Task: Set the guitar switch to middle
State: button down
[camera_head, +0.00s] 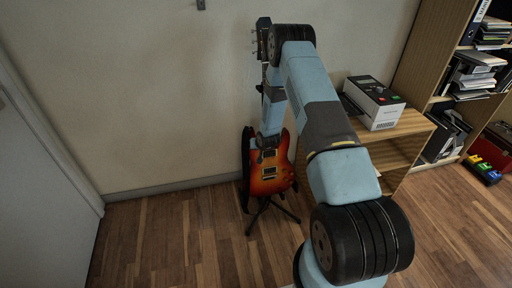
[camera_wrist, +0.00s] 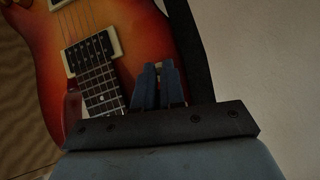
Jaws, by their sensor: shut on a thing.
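The sunburst red-orange guitar (camera_head: 270,183) stands upright on a dark floor stand against the wall. Its body also fills the left of the wrist view (camera_wrist: 135,35), with strings and two pickups showing. My gripper (camera_head: 267,143) reaches down to the upper part of the guitar body. In the wrist view my gripper (camera_wrist: 158,67) has its two dark fingers close together at the body's edge, beside the pickups. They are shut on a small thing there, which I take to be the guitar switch. The fingers hide it, so its position cannot be told.
A wooden shelf unit (camera_head: 410,124) with a white and black box (camera_head: 375,103) on top stands right of the guitar, near my arm. A taller bookcase (camera_head: 432,50) is at the far right. A black strap (camera_wrist: 187,40) hangs beside the guitar. The floor at left is clear.

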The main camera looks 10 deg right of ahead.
jog(key=shift+s+f+t, duration=0.15)
jog(key=shift+f+t, duration=0.05)
jog(key=shift+t, duration=0.2)
jog(key=c, duration=1.2)
grip_release()
jog(key=v, duration=1.3)
jog(key=shift+s+d+r, duration=0.15)
jog(key=shift+s, duration=0.15)
jog(key=shift+r, duration=0.1)
